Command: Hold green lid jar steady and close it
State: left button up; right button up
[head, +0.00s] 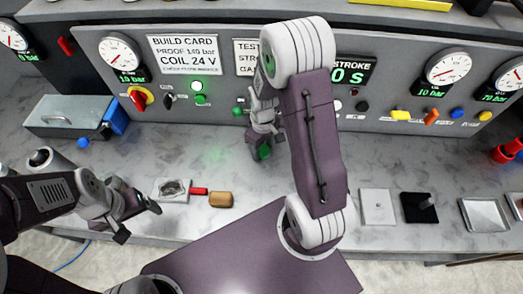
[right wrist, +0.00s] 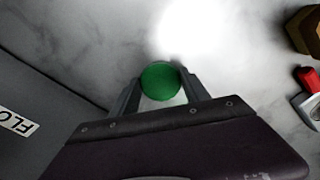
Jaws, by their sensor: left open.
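The green lid (head: 264,152) shows at the tips of my right gripper (head: 262,148), in front of the panel. In the right wrist view the round green lid (right wrist: 160,81) sits between the two fingers of my right gripper (right wrist: 162,84), which meet its left and right edges. The jar body under the lid is hidden, and I cannot tell whether it stands on the bench. My left gripper (head: 140,222) is open and empty at the bench's front left, well apart from the lid.
A white plate with a dark patch (head: 172,188), a red piece (head: 199,191) and a brown block (head: 220,199) lie between the grippers. A grey box (head: 68,115) stands at the back left. Pale and black plates (head: 377,207) lie right. The gauge panel (head: 190,90) bounds the back.

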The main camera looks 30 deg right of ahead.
aim_at(262, 150)
jog(key=shift+c, duration=0.6)
jog(key=shift+w+r, duration=0.1)
jog(key=shift+r, duration=0.4)
notch_tip(262, 150, up, 3)
jog(key=shift+f, duration=0.15)
jog(key=s+a+r, duration=0.1)
jog(key=s+r, duration=0.6)
jog(key=s, duration=0.4)
jog(key=shift+s+a+r, duration=0.15)
jog(key=shift+s+a, duration=0.25)
